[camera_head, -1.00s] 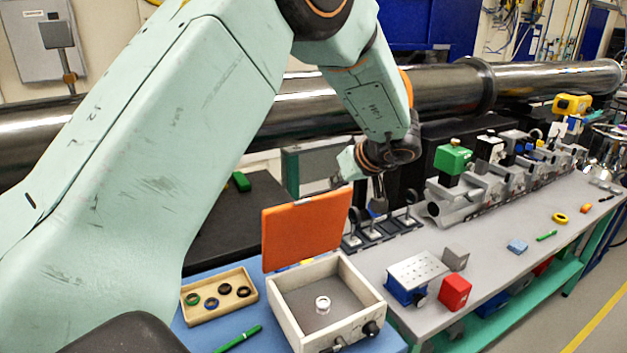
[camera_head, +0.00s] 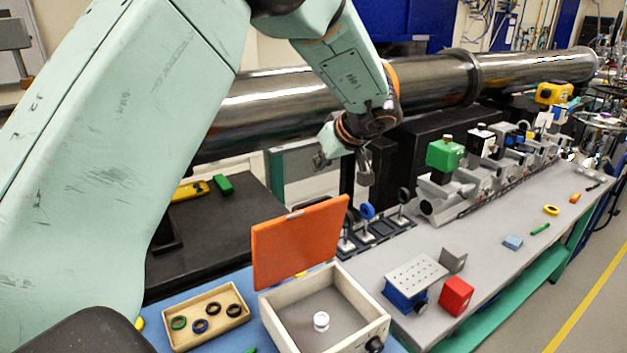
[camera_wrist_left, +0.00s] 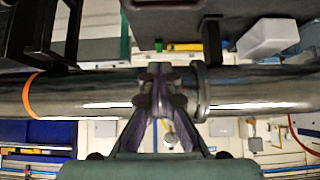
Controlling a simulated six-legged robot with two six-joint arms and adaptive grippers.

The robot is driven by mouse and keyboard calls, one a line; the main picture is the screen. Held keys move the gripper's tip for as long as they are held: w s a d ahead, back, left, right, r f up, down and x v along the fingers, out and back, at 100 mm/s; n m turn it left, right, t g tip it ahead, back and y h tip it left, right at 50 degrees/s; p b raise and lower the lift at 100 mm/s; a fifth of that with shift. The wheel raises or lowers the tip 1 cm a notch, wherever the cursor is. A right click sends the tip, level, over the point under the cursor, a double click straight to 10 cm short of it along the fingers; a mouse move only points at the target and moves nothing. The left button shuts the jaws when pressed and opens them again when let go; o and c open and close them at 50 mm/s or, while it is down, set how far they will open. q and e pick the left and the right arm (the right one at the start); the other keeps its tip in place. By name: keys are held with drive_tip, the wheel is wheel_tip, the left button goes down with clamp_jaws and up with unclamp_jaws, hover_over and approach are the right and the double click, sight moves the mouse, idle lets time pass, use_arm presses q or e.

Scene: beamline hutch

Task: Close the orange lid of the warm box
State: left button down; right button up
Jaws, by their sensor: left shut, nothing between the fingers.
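The warm box (camera_head: 357,333) is a pale open-topped box on a blue mat, with dark knobs on its front. Its orange lid (camera_head: 300,241) stands up at the box's back edge, open and nearly upright. My right gripper shows in neither view.
A wooden tray of rings (camera_head: 240,322) lies left of the box. Lens mounts on a dark base (camera_head: 378,231) stand just behind and right of the lid. A blue stage (camera_head: 397,294) and red block (camera_head: 456,296) stand to the right. A big steel pipe (camera_head: 270,105) runs behind.

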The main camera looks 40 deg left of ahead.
use_arm(q)
drive_tip(key=s+x, duration=0.1)
drive_tip(key=x, duration=0.8)
drive_tip(key=d+f, duration=0.1)
drive_tip(key=d+p, duration=0.1)
drive_tip(key=d, duration=0.1)
drive_tip(key=shift+s+f+p, duration=0.3)
drive_tip(key=shift+s+f, duration=0.1)
drive_tip(key=shift+s+a+f, duration=0.1)
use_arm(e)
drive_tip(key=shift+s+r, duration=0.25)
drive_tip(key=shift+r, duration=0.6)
use_arm(q)
drive_tip(key=shift+w+a+f, duration=0.1)
drive_tip(key=shift+w+f, duration=0.05)
drive_tip(key=shift+w, duration=0.1)
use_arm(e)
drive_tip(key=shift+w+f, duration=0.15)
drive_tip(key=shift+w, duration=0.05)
use_arm(q)
drive_tip(key=shift+s+d+t+y+b, duration=0.35)
drive_tip(key=shift+d+y+b, duration=0.25)
drive_tip(key=shift+d, duration=0.25)
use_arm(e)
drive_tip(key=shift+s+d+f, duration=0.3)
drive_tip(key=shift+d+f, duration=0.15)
use_arm(q)
drive_tip(key=shift+d, duration=0.1)
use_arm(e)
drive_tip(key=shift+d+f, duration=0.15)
